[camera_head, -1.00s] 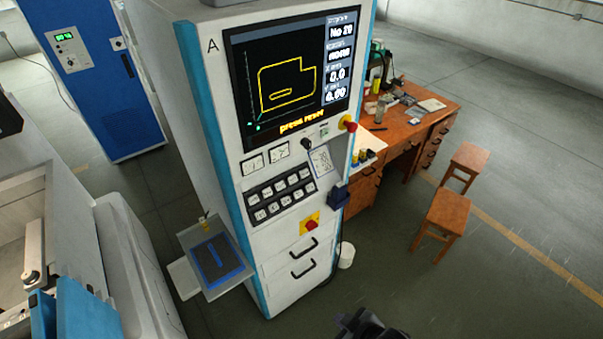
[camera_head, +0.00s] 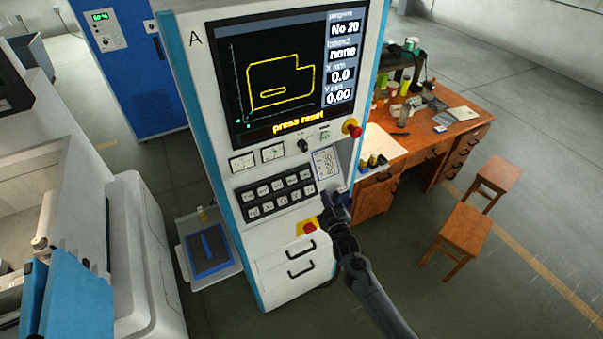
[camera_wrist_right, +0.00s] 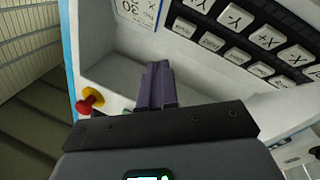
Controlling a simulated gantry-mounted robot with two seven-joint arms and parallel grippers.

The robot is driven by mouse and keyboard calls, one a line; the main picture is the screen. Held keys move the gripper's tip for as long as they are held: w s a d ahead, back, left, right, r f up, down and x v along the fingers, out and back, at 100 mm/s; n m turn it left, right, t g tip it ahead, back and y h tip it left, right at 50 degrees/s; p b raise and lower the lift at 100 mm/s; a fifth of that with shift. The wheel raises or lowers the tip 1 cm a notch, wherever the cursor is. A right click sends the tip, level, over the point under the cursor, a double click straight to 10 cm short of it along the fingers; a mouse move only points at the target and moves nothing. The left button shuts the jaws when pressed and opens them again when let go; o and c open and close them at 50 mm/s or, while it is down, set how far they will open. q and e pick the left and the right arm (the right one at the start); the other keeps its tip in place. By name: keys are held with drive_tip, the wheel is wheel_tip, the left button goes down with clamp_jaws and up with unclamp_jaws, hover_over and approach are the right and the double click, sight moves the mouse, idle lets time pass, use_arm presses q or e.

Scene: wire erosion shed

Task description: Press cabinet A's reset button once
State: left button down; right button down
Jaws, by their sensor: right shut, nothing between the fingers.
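Cabinet A (camera_head: 183,100) stands upright in the middle of the head view, with an "A" at its top left. Its screen (camera_head: 280,85) reads "press reset" in yellow. Two rows of white keys sit on a dark keypad (camera_head: 274,193) below; it also shows upside down in the wrist view (camera_wrist_right: 262,42). The key labels are too small to tell which is reset. My right gripper (camera_head: 332,203) is shut and empty in front of the cabinet, right of the keypad; its fingers show in the wrist view (camera_wrist_right: 157,78). Contact cannot be told. My left gripper is out of view.
A red knob (camera_head: 352,128) juts from the cabinet's right edge, and a red button on yellow (camera_head: 308,228) sits below the keypad. A small tray (camera_head: 209,250) is at the cabinet's left. A wooden desk (camera_head: 440,145) and two stools (camera_head: 455,236) stand right.

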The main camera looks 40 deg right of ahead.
sight(305, 175)
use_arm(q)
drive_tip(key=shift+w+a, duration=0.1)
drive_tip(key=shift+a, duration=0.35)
use_arm(e)
drive_tip(key=shift+t, duration=0.4)
drive_tip(key=w+r, duration=0.2)
drive_tip(key=r, duration=0.1)
drive_tip(key=w+r, duration=0.1)
drive_tip(key=r, duration=0.1)
drive_tip(key=shift+a, duration=0.1)
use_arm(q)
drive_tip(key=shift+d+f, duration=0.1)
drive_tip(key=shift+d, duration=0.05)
